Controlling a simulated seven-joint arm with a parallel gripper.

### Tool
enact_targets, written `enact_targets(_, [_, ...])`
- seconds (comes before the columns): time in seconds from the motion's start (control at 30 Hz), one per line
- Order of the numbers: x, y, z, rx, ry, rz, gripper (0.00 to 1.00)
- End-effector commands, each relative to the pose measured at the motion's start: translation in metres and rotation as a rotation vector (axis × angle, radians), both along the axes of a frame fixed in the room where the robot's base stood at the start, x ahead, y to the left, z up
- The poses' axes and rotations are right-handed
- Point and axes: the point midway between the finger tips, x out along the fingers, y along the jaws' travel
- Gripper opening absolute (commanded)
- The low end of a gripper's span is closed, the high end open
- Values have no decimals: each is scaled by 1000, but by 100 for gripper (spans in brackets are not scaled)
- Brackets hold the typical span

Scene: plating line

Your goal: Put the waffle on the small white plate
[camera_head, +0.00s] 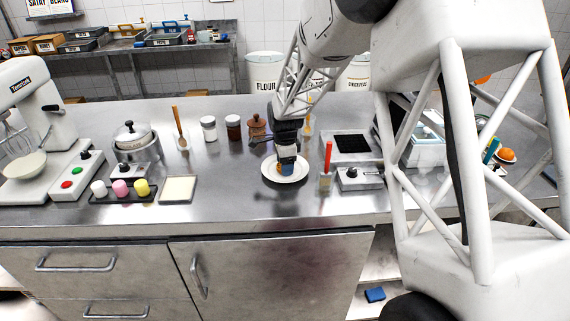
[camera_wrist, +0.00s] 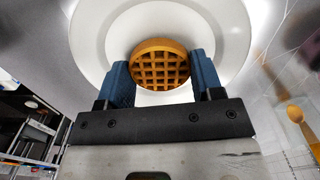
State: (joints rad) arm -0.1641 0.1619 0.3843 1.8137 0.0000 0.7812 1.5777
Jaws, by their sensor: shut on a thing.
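The waffle (camera_wrist: 160,66) is round, golden brown and gridded. In the wrist view it sits between the two blue fingers of my gripper (camera_wrist: 161,80), which is shut on it. The small white plate (camera_wrist: 92,40) lies beneath the waffle and fills most of that view's upper part. In the head view, my gripper (camera_head: 286,164) points down over the plate (camera_head: 300,176) on the steel counter. The waffle is mostly hidden by the fingers there. I cannot tell whether the waffle touches the plate.
Right of the plate stand a red-handled tool (camera_head: 327,160) and a black-topped hotplate (camera_head: 352,143). Behind are a wooden mill (camera_head: 256,128) and jars (camera_head: 233,128). A cream square board (camera_head: 178,189) lies left.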

Motion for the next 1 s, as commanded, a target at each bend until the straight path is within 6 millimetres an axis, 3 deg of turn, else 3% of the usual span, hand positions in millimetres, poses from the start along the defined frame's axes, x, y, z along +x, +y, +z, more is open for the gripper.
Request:
enact_targets(0.17, [0, 0, -3, 0, 0, 0, 51])
enact_targets(0.2, [0, 0, -3, 0, 0, 0, 63])
enact_targets(0.37, [0, 0, -3, 0, 0, 0, 86])
enact_targets(0.77, [0, 0, 0, 0, 0, 0, 86])
enact_targets(1.0, [0, 0, 19, 0, -1, 0, 86])
